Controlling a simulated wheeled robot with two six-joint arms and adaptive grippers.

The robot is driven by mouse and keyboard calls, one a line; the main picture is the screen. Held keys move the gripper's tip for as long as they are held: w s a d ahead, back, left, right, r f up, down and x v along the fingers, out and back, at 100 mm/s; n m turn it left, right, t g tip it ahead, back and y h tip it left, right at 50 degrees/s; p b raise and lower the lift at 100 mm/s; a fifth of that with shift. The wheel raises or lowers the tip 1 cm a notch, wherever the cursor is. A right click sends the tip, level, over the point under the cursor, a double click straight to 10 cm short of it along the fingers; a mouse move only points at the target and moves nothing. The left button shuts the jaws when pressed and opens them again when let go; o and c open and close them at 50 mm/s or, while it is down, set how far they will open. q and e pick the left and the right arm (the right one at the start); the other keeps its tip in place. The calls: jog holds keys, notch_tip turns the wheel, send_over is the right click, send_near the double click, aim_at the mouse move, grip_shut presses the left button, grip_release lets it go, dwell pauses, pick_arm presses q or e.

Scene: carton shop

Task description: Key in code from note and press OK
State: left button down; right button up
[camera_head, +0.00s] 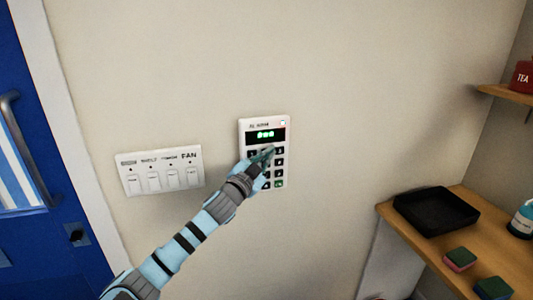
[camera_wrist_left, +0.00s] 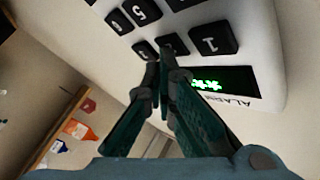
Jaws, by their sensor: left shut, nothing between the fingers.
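A white alarm keypad (camera_head: 283,124) is fixed to the wall in the middle of the head view. Its display (camera_head: 265,136) is lit with a short row of green characters, too small to read surely; the display (camera_wrist_left: 208,83) also shows in the left wrist view. My left gripper (camera_head: 268,153) is shut and empty, its fingertips at the upper rows of keys and covering some of them. In the left wrist view the fingertips (camera_wrist_left: 163,72) are at a top-row key beside the 1 key (camera_wrist_left: 213,38); I cannot tell whether they touch it. No note shows. My right gripper is not in view.
A white switch panel (camera_head: 160,168) with several switches, one labelled FAN, is left of the keypad. A blue door (camera_head: 70,205) is far left. At right, a wooden shelf (camera_head: 400,225) holds a black tray (camera_head: 437,211), sponges (camera_head: 460,259) and a bottle (camera_head: 523,222).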

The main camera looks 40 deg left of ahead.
pick_arm(q)
jog(key=shift+s+d+b, duration=0.3)
jog(key=shift+s+d, duration=0.15)
jog(key=shift+d, duration=0.15)
jog(key=s+d, duration=0.2)
jog(key=d, duration=0.2)
jog(key=shift+s+d, duration=0.1)
jog(key=shift+s, duration=0.3)
dwell(1.8)
